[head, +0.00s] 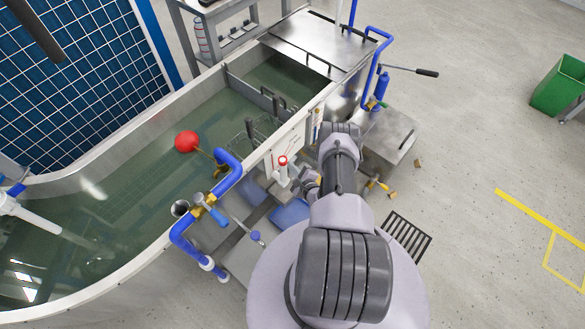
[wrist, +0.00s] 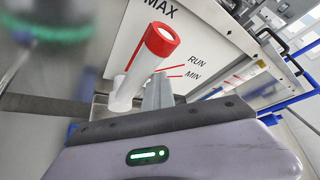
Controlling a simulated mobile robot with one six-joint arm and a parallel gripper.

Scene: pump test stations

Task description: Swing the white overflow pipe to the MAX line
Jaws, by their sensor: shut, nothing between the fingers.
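The white overflow pipe (head: 282,175) with a red top end stands against the white level panel (head: 291,144) on the tank's side. In the wrist view the pipe (wrist: 140,68) leans to the upper right, its red collar in front of the panel (wrist: 118,40). The word MAX is above the collar, partly cut off by the frame edge; RUN and MIN, with red lines, are right of the pipe. My gripper (wrist: 157,90) is shut and empty, its grey fingers just right of the pipe's lower part; I cannot tell whether they touch. In the head view the fingers are hard to make out.
The water tank (head: 100,175) with a red float ball (head: 187,141) lies to the left. A blue pipe (head: 205,205) crosses its rim. A metal box (head: 388,140) and a floor grate (head: 405,238) are right of my arm. Open floor lies farther right, with a green bin (head: 560,88).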

